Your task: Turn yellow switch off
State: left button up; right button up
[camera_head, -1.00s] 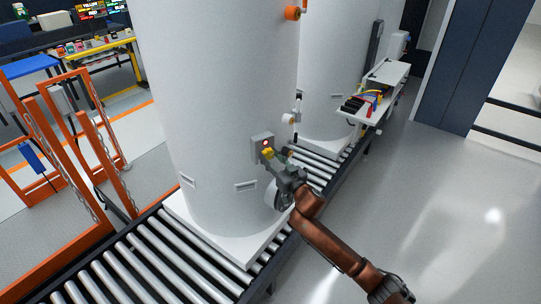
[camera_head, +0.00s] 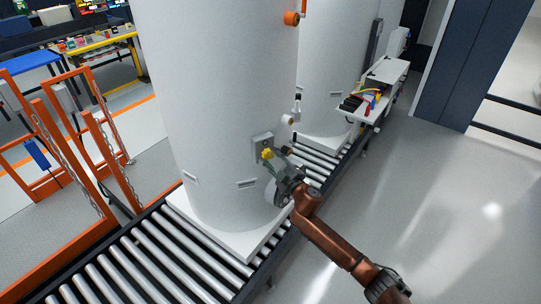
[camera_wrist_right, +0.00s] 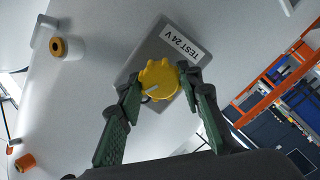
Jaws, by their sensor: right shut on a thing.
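The yellow switch (camera_head: 267,154) is a round knob on a grey box (camera_head: 262,141) fixed to the side of the large white tank. In the right wrist view the yellow switch (camera_wrist_right: 157,73) has a ridged rim and a pale pointer mark lying at a slant. The grey box (camera_wrist_right: 166,45) carries a label reading "TEST 24 V". My right gripper (camera_head: 274,158) reaches the knob from the lower right. Its green fingers (camera_wrist_right: 160,88) are closed on the knob's two sides. The lamp above the knob looks dark. My left gripper is out of view.
The white tank (camera_head: 225,100) stands on a roller conveyor (camera_head: 150,264), with a second tank (camera_head: 335,70) behind. Orange fittings (camera_head: 291,18) stick out of the tank. A white shelf with tools (camera_head: 388,72) is at the back right. The floor at right is clear.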

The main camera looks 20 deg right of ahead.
jog(key=shift+n+p, duration=0.4)
jog(key=shift+n, duration=1.9)
jog(key=o, duration=1.2)
jog(key=shift+c, duration=0.2)
jog(key=shift+s, duration=0.2)
jog(key=v, duration=1.1)
jog(key=shift+s, duration=0.3)
jog(key=shift+d, duration=0.1)
